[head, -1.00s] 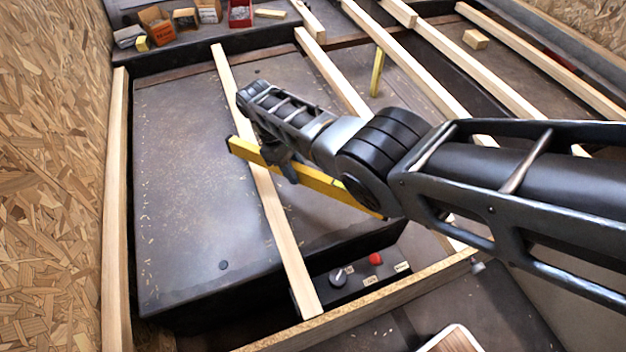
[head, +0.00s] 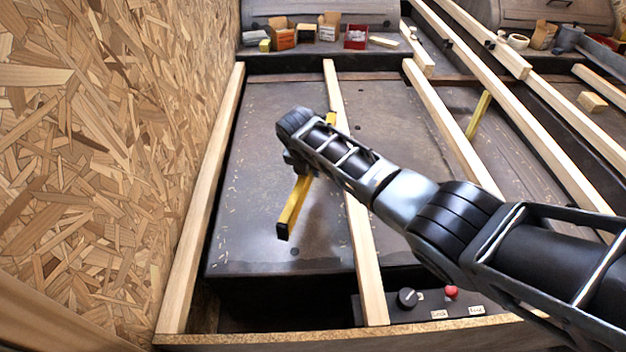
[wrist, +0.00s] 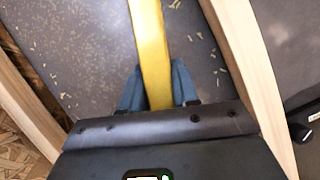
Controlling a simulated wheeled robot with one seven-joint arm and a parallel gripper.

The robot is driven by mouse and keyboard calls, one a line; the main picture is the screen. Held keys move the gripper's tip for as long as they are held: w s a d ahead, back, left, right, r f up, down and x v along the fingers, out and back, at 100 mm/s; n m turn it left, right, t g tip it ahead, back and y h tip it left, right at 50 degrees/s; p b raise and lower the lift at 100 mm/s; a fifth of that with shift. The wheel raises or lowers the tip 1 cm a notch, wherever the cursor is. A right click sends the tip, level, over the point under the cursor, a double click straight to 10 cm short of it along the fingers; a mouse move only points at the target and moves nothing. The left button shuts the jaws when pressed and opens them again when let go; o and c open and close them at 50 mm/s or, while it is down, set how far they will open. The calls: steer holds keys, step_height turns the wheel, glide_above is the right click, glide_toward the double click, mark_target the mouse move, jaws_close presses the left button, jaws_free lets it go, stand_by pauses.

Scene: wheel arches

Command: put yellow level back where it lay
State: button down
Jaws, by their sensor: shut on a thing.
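The yellow level (head: 293,208) is a long yellow bar with dark end caps. My gripper (head: 299,168) is shut on it near its middle in the head view, and my wrist hides part of the bar. Its near end points down and left, over the dark panel between two pale wooden battens. Its far end (head: 331,118) shows beyond my arm by the middle batten. In the wrist view the level (wrist: 150,50) runs between the two blue-grey fingers of my gripper (wrist: 160,88). I cannot tell whether it touches the panel.
A middle batten (head: 360,235) passes under my arm, and another batten (head: 205,210) runs beside the chipboard wall (head: 110,150). A dark panel (head: 262,150) with wood shavings lies between them. A knob (head: 407,297) and red button (head: 451,291) sit near the front. Small boxes (head: 283,35) stand at the back.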

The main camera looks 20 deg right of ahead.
mark_target(301, 182)
steer(key=f+n+b, duration=0.1)
steer(key=f+b, duration=0.2)
steer(key=w+a+f+n+b, duration=0.1)
steer(key=f+b, duration=0.2)
steer(key=f+y+b, duration=0.1)
steer(key=f+b, duration=0.2)
steer(key=shift+w+a+f+n+t, duration=0.2)
steer(key=shift+a+f+n+t, duration=0.1)
steer(key=shift+a+n, duration=0.1)
stand_by(0.5)
stand_by(0.4)
steer(key=c, duration=0.8)
jaws_free()
steer(key=shift+o, duration=0.2)
steer(key=shift+s, duration=0.1)
steer(key=p+v, duration=0.4)
steer(key=v, duration=0.2)
steer(key=shift+r, duration=0.3)
steer(key=shift+s+a+r, duration=0.15)
steer(key=shift+s+r, duration=0.15)
steer(key=shift+r, duration=0.2)
